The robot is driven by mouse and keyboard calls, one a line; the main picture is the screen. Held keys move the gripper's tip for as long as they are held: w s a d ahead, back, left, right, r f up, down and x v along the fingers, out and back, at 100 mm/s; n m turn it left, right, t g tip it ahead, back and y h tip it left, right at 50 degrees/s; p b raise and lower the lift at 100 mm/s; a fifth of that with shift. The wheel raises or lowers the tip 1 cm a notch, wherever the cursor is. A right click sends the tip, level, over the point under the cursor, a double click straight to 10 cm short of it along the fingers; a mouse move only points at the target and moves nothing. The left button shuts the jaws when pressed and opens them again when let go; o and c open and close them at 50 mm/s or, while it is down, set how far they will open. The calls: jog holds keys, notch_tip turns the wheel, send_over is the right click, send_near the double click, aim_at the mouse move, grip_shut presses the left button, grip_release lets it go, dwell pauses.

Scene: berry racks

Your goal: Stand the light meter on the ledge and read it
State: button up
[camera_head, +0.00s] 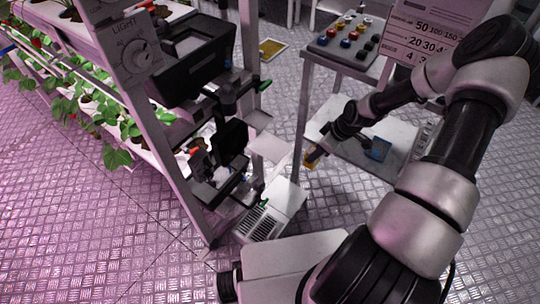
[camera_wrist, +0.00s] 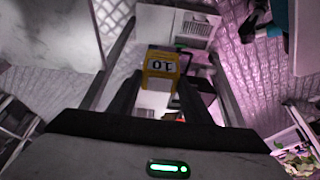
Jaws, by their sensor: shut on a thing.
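A small yellow box with a pale face and dark digits, seemingly the light meter (camera_wrist: 160,62), is held between the fingers of my gripper (camera_wrist: 156,98). The digits appear upside down in the wrist view. In the head view my gripper (camera_head: 322,147) is shut on the yellow box (camera_head: 311,160), in front of the cart's left edge. A small pale ledge (camera_head: 268,147) juts from the rack to its left, with a gap between. I cannot tell for sure that this is the task's ledge.
The plant rack's post (camera_head: 178,130) carries a LIGHT dial sign (camera_head: 130,45) and dark equipment (camera_head: 225,140). A cart (camera_head: 343,62) has coloured knobs on top and a blue item (camera_head: 377,148) on its lower shelf. A vented white box (camera_head: 270,216) stands below the ledge.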

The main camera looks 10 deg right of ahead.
jog(key=shift+w+d+f, duration=0.15)
jog(key=shift+w+f, duration=0.05)
jog(key=shift+f, duration=0.2)
jog(key=shift+w+d+f, duration=0.15)
jog(key=shift+f, duration=0.2)
jog(key=shift+w+a+f+b, duration=0.1)
jog(key=shift+w+a+b, duration=0.05)
jog(key=shift+w+b, duration=0.2)
jog(key=b, duration=0.3)
send_over(275, 149)
jog(key=shift+w+f+b, duration=0.15)
jog(key=shift+f+b, duration=0.4)
jog(key=shift+f, duration=1.05)
jog(key=shift+f, duration=0.2)
jog(key=o, duration=1.2)
jog(key=shift+c, duration=0.2)
